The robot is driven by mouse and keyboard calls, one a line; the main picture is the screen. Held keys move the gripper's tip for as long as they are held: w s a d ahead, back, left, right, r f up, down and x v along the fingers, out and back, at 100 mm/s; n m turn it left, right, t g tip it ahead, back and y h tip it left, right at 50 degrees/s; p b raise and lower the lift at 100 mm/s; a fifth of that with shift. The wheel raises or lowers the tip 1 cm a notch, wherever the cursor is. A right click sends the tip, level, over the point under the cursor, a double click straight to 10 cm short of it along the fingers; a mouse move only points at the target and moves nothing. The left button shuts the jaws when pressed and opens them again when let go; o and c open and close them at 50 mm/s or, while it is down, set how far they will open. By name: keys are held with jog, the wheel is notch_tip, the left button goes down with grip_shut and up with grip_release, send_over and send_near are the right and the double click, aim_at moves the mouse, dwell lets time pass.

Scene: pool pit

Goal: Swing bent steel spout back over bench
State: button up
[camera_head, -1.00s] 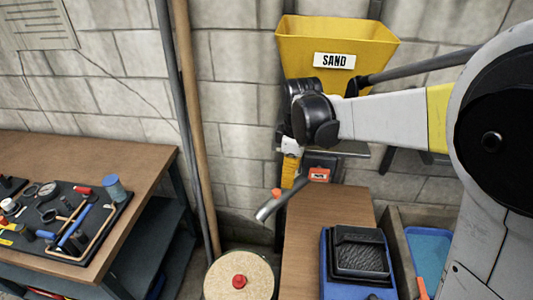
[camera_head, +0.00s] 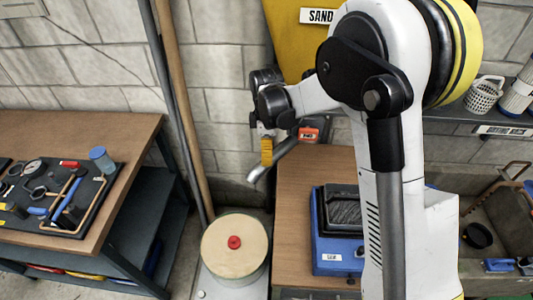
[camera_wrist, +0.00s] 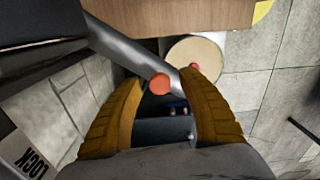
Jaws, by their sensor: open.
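The bent steel spout (camera_head: 279,156) comes from an orange-labelled mount at the wall and points down and left, its end past the left edge of the wooden bench (camera_head: 300,190). In the wrist view the grey spout (camera_wrist: 125,50) runs diagonally, with an orange ball knob (camera_wrist: 160,84) near its end. My gripper (camera_head: 266,164) is at the spout's outer end; in the head view its yellow fingers partly cover it. In the wrist view my gripper (camera_wrist: 161,78) is open, with the knob between its fingertips. I cannot tell whether they touch.
A drum with a pale lid and red knob (camera_head: 235,243) stands left of the bench. A blue tray unit (camera_head: 335,240) sits on the bench. A yellow sand hopper (camera_head: 290,45) hangs above. A tool bench (camera_head: 100,135) is at left, poles leaning beside it.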

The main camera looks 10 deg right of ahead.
grip_shut()
jog(key=shift+s+d, duration=0.1)
jog(key=shift+s+d+n, duration=0.3)
jog(key=shift+s, duration=0.05)
jog(key=s+d+n+b, duration=0.2)
jog(key=s+d+n, duration=0.4)
jog(key=d, duration=0.4)
jog(key=shift+d+n, duration=0.2)
jog(key=shift+n, duration=0.5)
